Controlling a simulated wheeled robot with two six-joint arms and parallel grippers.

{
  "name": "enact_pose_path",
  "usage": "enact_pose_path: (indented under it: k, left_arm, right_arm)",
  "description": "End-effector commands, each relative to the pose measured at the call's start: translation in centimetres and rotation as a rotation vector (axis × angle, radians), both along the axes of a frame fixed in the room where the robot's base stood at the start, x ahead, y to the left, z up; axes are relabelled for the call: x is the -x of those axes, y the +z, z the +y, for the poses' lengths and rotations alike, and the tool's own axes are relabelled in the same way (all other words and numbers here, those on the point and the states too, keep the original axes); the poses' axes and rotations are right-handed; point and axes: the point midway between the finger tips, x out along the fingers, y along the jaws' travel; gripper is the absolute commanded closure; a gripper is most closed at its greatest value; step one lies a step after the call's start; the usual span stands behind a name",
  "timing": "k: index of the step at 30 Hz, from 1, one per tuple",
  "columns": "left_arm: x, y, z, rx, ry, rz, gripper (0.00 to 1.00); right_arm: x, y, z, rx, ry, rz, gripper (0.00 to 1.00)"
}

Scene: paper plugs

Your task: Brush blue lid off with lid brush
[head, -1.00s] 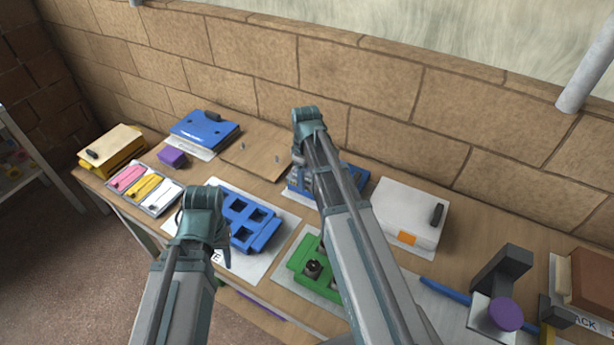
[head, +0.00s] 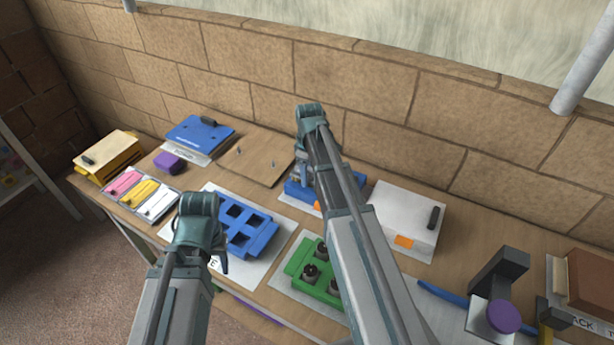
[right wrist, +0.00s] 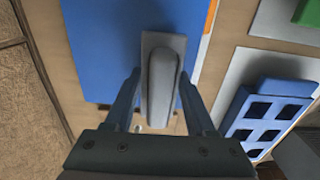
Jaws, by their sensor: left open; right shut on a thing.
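The blue lid (head: 297,193) lies on the table at the back middle, partly hidden behind my right arm. In the right wrist view it is a flat blue panel (right wrist: 100,50) with an orange mark along one edge. My right gripper (right wrist: 160,85) is shut on a grey block with a raised rounded grip, which looks like the lid brush (right wrist: 162,75). The brush is over the lid and reaches past its edge; I cannot tell whether it touches. My left gripper (head: 220,255) is open and empty, near the front of the blue tray.
The blue tray with square holes (head: 262,238) and a green tray (head: 298,264) with dark plugs stand in front. A white box (head: 400,205) stands to the right. Coloured strips (head: 128,185) and another blue panel (head: 190,128) lie left. A bare wooden board (head: 250,165) lies behind.

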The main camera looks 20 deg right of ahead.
Motion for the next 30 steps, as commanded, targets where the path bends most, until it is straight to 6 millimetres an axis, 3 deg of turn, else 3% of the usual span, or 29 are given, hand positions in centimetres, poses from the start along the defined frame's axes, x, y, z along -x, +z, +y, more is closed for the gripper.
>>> enact_pose_path:
  k: [6, 30]
  left_arm:
    - [0.0, -0.2, 0.0, 0.000, 0.000, 0.000, 0.50]
    - [0.0, 0.0, 0.0, 0.000, 0.000, 0.000, 0.50]
  right_arm:
    - [-1.3, -0.2, -1.4, 0.001, 0.000, -0.001, 0.97]
    - [-3.4, 0.0, -4.0, 0.002, 0.000, -0.001, 0.97]
